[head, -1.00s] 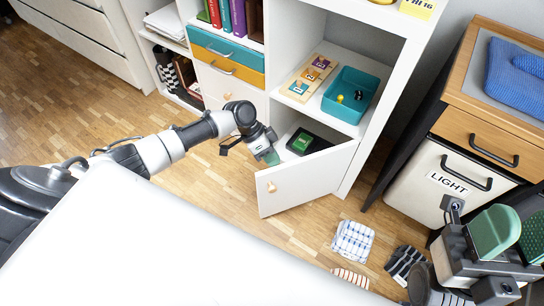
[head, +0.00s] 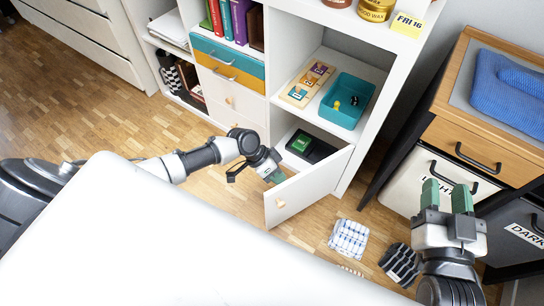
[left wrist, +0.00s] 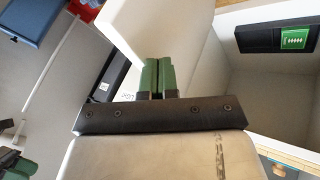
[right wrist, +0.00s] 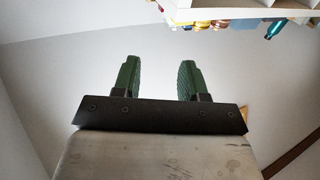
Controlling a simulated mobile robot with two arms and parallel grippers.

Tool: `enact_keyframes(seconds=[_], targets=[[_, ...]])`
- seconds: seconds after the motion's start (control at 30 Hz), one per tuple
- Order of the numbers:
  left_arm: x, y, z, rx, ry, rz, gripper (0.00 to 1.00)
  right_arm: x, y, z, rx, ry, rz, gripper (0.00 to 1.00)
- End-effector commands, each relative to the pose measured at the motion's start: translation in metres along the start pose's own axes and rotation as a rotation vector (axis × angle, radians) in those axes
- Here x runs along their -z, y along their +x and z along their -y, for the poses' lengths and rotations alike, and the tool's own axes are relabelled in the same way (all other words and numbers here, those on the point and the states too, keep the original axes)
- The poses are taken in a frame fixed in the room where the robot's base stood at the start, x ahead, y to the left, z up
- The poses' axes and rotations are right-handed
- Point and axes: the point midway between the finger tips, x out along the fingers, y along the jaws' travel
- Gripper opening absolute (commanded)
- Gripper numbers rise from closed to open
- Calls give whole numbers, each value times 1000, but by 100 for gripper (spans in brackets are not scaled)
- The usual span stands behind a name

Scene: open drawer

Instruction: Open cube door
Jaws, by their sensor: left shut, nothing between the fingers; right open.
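The white cube door (head: 312,187) with a round wooden knob (head: 281,204) stands ajar at the lower right cube of the white shelf. My left gripper (head: 274,176) is shut and empty at the inner side of the door, near its free edge; I cannot tell whether it touches. In the left wrist view, the shut green fingers (left wrist: 158,76) point at the white door panel (left wrist: 168,28). Inside the cube is a black item with a green face (head: 301,141). My right gripper (head: 447,192) is open and empty in front of the laundry cabinet; its fingers show apart in the right wrist view (right wrist: 157,82).
A teal tray (head: 327,113) and a wooden puzzle board (head: 296,101) sit in the cube above. Folded cloths, one checked (head: 348,239) and one dark striped (head: 400,264), lie on the floor right of the door. A wooden-topped cabinet (head: 470,134) stands at right.

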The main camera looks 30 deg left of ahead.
Motion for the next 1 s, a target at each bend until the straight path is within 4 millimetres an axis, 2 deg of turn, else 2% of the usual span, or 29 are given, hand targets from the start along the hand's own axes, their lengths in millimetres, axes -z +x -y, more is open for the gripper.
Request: enact_keyframes(seconds=[0.27,0.53,0.7,0.8,1.0], targets=[[-1,6,-21,30,-60,-32,0,-53,-27,-11,-29,-6,486,43],[-2,16,-40,61,-121,-62,0,-90,-84,-20,-58,0,943,43],[-1,23,-51,82,-160,-84,0,-100,-129,-24,-77,9,1224,43],[0,27,-58,95,-183,-97,0,-99,-152,-25,-85,15,1359,43],[1,36,-72,120,-233,-123,0,-86,-149,-25,-84,14,1349,43]])
